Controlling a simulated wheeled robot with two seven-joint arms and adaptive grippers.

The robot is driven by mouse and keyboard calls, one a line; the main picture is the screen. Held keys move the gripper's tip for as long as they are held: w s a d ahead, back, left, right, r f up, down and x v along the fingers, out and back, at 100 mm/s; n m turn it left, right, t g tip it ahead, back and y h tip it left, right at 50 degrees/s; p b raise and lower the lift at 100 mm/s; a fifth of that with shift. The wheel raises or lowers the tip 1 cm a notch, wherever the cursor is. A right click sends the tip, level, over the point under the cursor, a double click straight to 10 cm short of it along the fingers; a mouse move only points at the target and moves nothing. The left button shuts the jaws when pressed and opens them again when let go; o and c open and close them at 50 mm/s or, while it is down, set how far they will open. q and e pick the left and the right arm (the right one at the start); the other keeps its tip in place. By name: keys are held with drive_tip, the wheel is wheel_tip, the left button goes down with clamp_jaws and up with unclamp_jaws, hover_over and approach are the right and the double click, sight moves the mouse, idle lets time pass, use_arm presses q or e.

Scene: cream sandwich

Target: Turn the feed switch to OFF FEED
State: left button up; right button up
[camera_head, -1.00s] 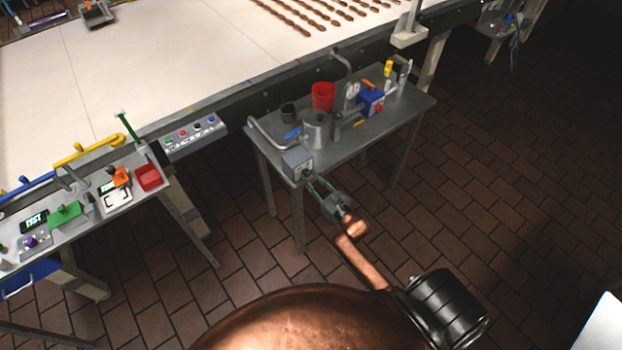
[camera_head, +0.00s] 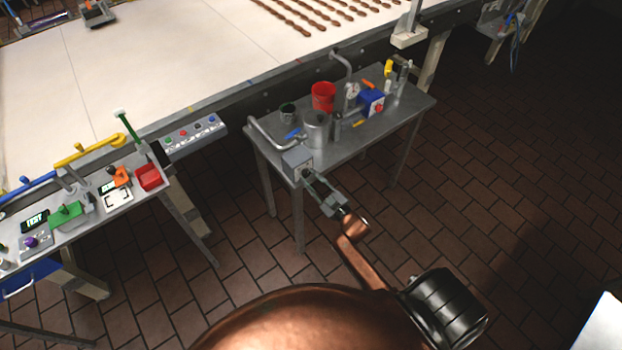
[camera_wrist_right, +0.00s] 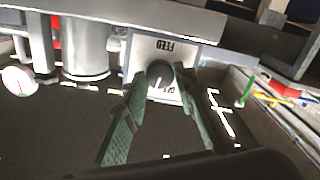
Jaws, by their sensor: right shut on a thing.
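The feed switch box (camera_head: 298,160) is a grey box on the near left corner of the small steel table. In the right wrist view its light panel (camera_wrist_right: 178,58) shows upside down, with the word FEED on it. The round grey switch knob (camera_wrist_right: 158,84) sits between the fingers, with a pale mark on it and small lettering beside it. My right gripper (camera_head: 309,182) reaches the front of the box. In the wrist view its green-grey fingers (camera_wrist_right: 160,78) are shut on the knob from both sides. Which setting the knob points to is too small to tell. My left gripper is not in view.
A long white conveyor (camera_head: 150,65) runs behind. A side bench (camera_head: 105,207) with several controls stands left. Floor right of the table is clear.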

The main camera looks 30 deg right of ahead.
drive_tip(key=n, duration=0.3)
drive_tip(key=shift+f+n+b, duration=0.1)
drive_tip(key=shift+n+b, duration=0.2)
drive_tip(key=shift+n, duration=0.1)
drive_tip(key=n+b, duration=0.1)
drive_tip(key=n, duration=0.3)
drive_tip(key=shift+n, duration=0.4)
drive_tip(key=o, duration=1.2)
drive_tip(key=shift+c, duration=0.2)
drive_tip(key=shift+s, duration=0.15)
drive_tip(key=s, duration=1.1)
drive_tip(key=shift+s+d, duration=0.35)
drive_tip(key=shift+d, duration=0.1)
